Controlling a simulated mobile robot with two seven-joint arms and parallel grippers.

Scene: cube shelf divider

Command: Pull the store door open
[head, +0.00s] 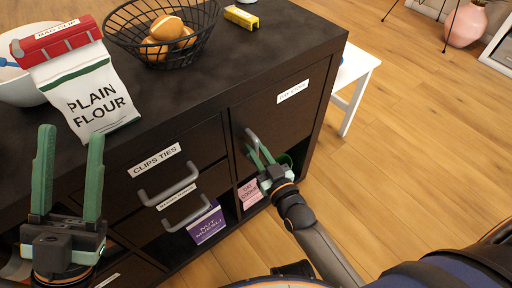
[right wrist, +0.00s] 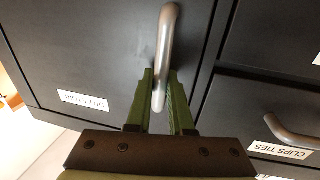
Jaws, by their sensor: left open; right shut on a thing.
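The store door (head: 292,112) is a dark panel at the right end of the cabinet front, with a white label near its top edge. It looks shut or nearly so. Its upright grey handle (head: 251,136) sits near its left edge and also shows in the right wrist view (right wrist: 165,50). My right gripper (head: 258,152) is shut on this handle, with a green finger on each side of it in the right wrist view (right wrist: 161,88). My left gripper (head: 71,140) is open and empty at the left, in front of the cabinet.
Two drawers with grey handles, the upper labelled CLIPS TIES (head: 157,160), are left of the door. Below are a purple box (head: 206,224) and a pink packet (head: 251,192). A flour bag (head: 90,95) and wire basket (head: 165,40) stand on top.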

